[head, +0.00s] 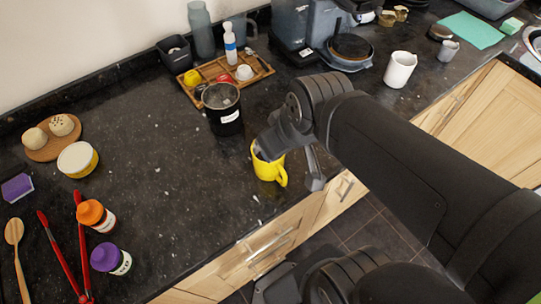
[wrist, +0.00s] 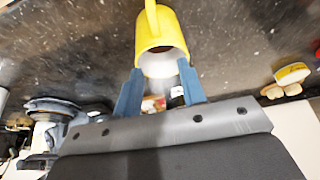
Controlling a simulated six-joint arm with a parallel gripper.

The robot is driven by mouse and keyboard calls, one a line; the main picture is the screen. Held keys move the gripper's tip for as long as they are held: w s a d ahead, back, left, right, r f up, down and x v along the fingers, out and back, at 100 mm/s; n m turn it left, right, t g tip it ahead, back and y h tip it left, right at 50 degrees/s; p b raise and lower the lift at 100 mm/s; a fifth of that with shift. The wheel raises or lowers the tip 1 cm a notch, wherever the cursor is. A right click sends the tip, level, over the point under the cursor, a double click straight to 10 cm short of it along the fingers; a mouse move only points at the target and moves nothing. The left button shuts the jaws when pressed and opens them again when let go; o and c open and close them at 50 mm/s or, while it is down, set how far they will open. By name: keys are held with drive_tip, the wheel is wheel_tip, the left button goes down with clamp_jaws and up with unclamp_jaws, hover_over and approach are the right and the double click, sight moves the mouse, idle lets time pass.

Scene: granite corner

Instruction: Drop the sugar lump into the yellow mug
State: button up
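The yellow mug (head: 266,171) stands upright near the counter's front edge, its handle toward the lower right. My gripper (head: 264,150) is at its mouth and covers part of the rim. In the wrist view the mug (wrist: 156,25) lies just beyond the fingertips, its dark opening facing me. There my gripper (wrist: 160,70) has its two blue fingers apart, one on each side of the mouth. I see nothing clasped between them. I cannot tell whether the fingers touch the mug. I cannot make out the sugar lump in either view; the inside of the mug is mostly hidden.
A black canister (head: 224,117) stands behind the mug, before a wooden tray (head: 262,72) of small items. A white cup (head: 400,70) is at the right. Red tongs (head: 60,256) and two capped bottles, orange (head: 92,214) and purple (head: 106,257), are at the left.

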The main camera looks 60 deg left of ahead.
drive_tip(key=v, duration=1.5)
drive_tip(key=shift+r, duration=0.35)
drive_tip(key=shift+f, duration=0.15)
drive_tip(key=x, duration=1.6)
drive_tip(key=shift+a, duration=0.15)
drive_tip(key=shift+f, duration=0.1)
